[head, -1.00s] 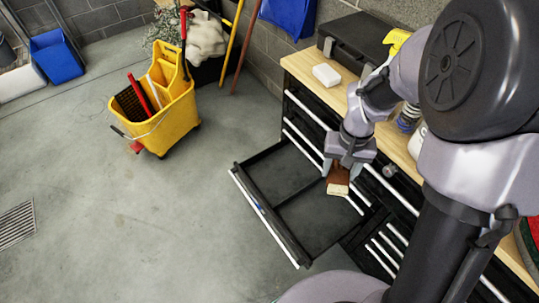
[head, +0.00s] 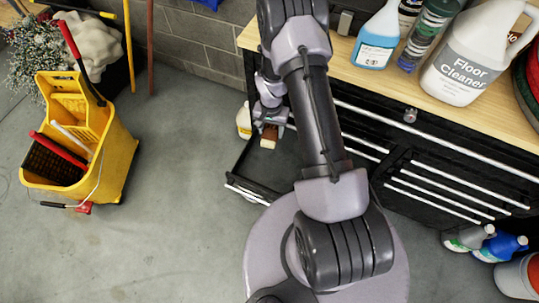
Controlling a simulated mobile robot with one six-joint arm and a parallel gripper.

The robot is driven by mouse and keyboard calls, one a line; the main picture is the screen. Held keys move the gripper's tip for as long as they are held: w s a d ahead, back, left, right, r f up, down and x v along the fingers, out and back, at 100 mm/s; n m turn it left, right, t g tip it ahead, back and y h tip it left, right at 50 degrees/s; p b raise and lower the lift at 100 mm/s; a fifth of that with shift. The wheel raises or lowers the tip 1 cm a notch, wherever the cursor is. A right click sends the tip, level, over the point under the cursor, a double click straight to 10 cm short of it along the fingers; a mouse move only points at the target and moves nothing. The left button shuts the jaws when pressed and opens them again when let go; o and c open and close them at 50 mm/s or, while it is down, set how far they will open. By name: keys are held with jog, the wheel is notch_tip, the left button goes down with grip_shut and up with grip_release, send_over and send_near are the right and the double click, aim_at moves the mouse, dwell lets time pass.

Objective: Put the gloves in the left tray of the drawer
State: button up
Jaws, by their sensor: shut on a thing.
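My gripper (head: 269,123) is shut on a small block, brown above and cream below (head: 268,143), which looks like a brush. It holds the block over the far end of the open black drawer (head: 246,187); the height above the drawer floor is hard to tell. My arm hides much of the drawer, including its right part, and I cannot make out the divider now. I see no gloves clearly in the current view. A yellow cloth-like thing on the bench, possibly the gloves, shows only in the earlier view.
The wooden bench top (head: 465,118) holds a blue spray bottle (head: 376,45), a floor cleaner jug (head: 468,62) and other bottles. A yellow mop bucket (head: 112,165) stands at left. More bottles (head: 497,246) stand on the floor at right.

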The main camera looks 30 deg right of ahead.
jog(key=m, duration=0.2)
send_over(278, 157)
notch_tip(278, 157, down, 7)
notch_tip(278, 157, down, 10)
jog(key=b, duration=0.4)
jog(key=shift+w+b, duration=0.15)
jog(key=shift+b, duration=0.2)
jog(key=shift+f, duration=0.15)
jog(key=o, duration=1.4)
